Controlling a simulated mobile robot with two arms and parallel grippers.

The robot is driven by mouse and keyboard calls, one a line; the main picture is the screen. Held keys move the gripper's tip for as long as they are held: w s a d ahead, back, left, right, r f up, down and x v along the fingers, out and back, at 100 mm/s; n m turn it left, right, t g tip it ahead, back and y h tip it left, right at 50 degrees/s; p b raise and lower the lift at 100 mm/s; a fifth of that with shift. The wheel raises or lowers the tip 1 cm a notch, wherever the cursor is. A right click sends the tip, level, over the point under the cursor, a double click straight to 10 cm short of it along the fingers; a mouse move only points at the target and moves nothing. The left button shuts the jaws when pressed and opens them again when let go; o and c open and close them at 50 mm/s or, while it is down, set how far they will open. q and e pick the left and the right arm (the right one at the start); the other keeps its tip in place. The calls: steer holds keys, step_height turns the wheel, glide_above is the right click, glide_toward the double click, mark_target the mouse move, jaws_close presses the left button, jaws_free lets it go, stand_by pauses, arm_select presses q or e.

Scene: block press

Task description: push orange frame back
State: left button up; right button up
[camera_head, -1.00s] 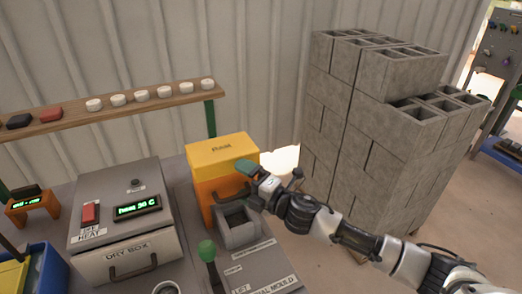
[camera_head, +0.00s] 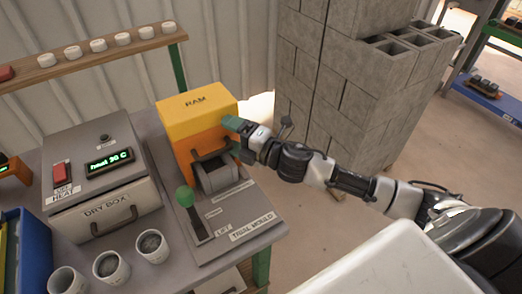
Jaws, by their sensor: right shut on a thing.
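The orange frame (camera_head: 190,148) stands at the back of the press, under a yellow block labelled RAM (camera_head: 195,104). A dark bar handle (camera_head: 210,155) is at its front, just above a grey open-topped mould (camera_head: 217,178). My right gripper (camera_head: 238,134), with a teal fingertip, reaches in from the right to the frame's right front side. It is shut at the handle's right end; its own arm partly hides the exact contact. My left gripper is not in view.
A green-knobbed lever (camera_head: 186,198) stands on the press base (camera_head: 235,215). Left of it are a dry box (camera_head: 100,175) and several cups (camera_head: 152,246). A concrete block stack (camera_head: 345,90) rises behind my right arm. A shelf (camera_head: 90,58) runs along the wall.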

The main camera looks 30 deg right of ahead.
steer(key=shift+b+v, duration=1.1)
steer(key=shift+v, duration=1.55)
steer(key=c, duration=0.3)
steer(key=shift+s, duration=0.15)
steer(key=shift+c, duration=0.3)
steer(key=s, duration=0.1)
steer(key=s+d+b, duration=0.1)
steer(key=shift+s+d+t, duration=0.1)
steer(key=shift+s+t, duration=0.2)
steer(key=shift+s, duration=0.05)
steer(key=c, duration=0.3)
steer(key=shift+s+f, duration=0.15)
steer(key=shift+f, duration=0.05)
steer(key=shift+s, duration=0.1)
steer(key=shift+d+f, duration=0.1)
